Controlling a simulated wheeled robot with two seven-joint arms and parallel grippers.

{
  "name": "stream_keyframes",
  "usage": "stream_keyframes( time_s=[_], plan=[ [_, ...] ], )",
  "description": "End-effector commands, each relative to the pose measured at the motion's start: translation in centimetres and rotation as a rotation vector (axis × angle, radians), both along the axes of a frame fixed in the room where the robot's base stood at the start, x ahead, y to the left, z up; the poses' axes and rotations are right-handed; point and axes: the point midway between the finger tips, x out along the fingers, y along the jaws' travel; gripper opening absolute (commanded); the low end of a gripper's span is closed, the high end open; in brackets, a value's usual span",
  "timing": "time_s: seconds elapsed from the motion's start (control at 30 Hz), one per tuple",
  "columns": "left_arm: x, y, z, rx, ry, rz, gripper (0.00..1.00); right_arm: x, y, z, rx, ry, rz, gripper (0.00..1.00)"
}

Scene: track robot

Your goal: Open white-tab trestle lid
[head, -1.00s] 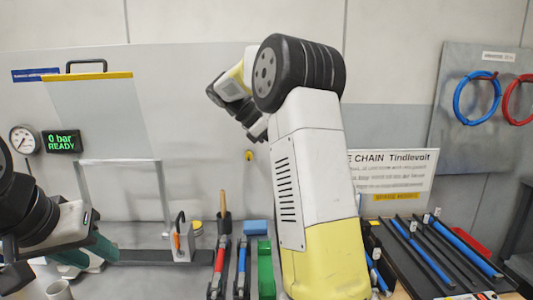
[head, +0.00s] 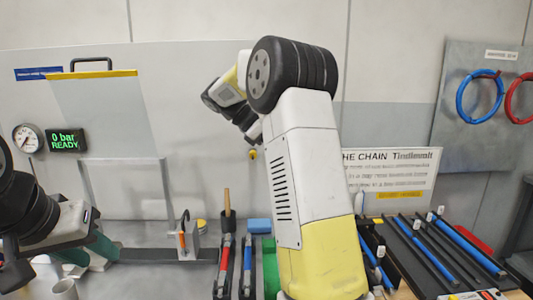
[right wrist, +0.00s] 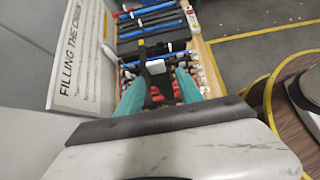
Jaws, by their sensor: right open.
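Dark trestle rails with blue lengths and small white tabs (head: 417,225) lie on the bench at the right of the head view. They also show ahead in the right wrist view (right wrist: 150,27). I cannot tell which tab belongs to the named lid. My right gripper (right wrist: 160,80) is open above the near end of the rails, with teal fingers apart. A white block on a dark part shows between them; contact is unclear. In the head view my right arm hides this gripper. My left gripper (head: 92,254) is low at the left, partly visible, its jaw opening unclear.
A lettered sign (head: 392,178) stands behind the rails, close to my right gripper. Red and blue tools (head: 225,265), a green block (head: 270,270) and a blue block (head: 259,226) lie mid-bench. A clear-fronted guard (head: 125,190) and gauge (head: 28,138) are at the left.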

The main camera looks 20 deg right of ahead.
Motion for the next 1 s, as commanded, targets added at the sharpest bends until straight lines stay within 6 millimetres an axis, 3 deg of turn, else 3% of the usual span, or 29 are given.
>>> stream_keyframes(
  time_s=[0.23, 0.63, 1.0],
  plan=[
    [0.0, 0.0, 0.0, 0.0, 0.0, 0.0, 0.36, 0.2, 0.6, 0.6, -0.001, -0.003, 0.002, 0.44],
    [0.0, 0.0, 0.0, 0.0, 0.0, 0.0, 0.36, 1.6, 5.0, 4.7, 0.0, -0.001, 0.001, 0.44],
    [0.0, 0.0, 0.0, 0.0, 0.0, 0.0, 0.36, 1.6, 5.6, 5.3, 0.0, 0.0, 0.0, 0.44]
  ],
)
